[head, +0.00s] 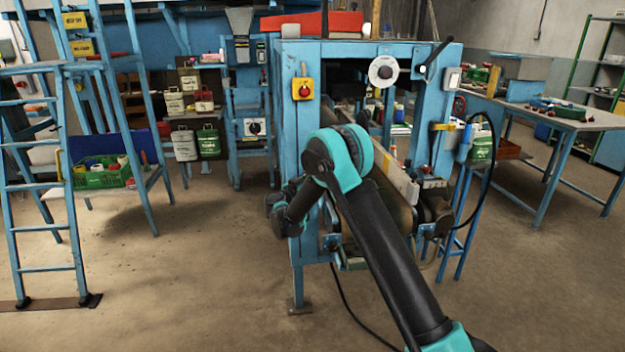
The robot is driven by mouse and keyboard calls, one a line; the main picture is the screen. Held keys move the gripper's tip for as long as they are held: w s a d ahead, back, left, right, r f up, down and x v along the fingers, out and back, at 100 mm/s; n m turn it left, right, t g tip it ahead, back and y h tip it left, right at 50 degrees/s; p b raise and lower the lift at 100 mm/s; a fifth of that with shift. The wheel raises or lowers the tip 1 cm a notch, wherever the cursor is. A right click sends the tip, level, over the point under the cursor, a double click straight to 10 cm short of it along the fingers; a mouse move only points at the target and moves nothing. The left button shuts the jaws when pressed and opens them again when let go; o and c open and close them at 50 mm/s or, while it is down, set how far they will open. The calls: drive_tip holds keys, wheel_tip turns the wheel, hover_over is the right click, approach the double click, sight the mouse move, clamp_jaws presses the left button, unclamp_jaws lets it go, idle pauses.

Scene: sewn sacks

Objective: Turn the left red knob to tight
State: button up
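A red knob (303,91) sits on a small yellow box on the left blue post of the machine frame. I cannot tell whether it is the task's left knob, and no "tight" marking is readable. My arm rises from the lower right, bends at a teal joint and folds down to the left in front of the machine. The dark end of my arm, with my gripper (281,212), is by the left post, below the yellow box. Its fingers cannot be made out. My arm hides part of the machine's lower front.
A blue ladder (35,185) stands left, a workbench (590,118) right. A black cable trails on the floor. The left foreground floor is clear.

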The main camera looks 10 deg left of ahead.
drive_tip(key=m+g+h, duration=0.1)
drive_tip(key=h, duration=0.1)
drive_tip(key=m+g+h, duration=0.1)
drive_tip(key=m+h, duration=0.1)
drive_tip(key=a+m+g+h, duration=0.1)
drive_tip(key=h, duration=0.1)
drive_tip(key=shift+w+m+g, duration=0.3)
drive_tip(key=shift+g, duration=0.1)
drive_tip(key=shift+w+a+m+g+h, duration=0.1)
drive_tip(key=shift+w+m+g+h, duration=0.05)
drive_tip(key=shift+m+g+h, duration=1)
drive_tip(key=shift+w+m+g+h, duration=0.1)
drive_tip(key=shift+m+g+h, duration=0.65)
drive_tip(key=shift+g, duration=0.7)
drive_tip(key=shift+m+g, duration=0.3)
drive_tip(key=o, duration=1.1)
drive_tip(key=shift+o, duration=0.2)
drive_tip(key=v, duration=0.7)
drive_tip(key=shift+a, duration=0.2)
drive_tip(key=shift+s, duration=0.1)
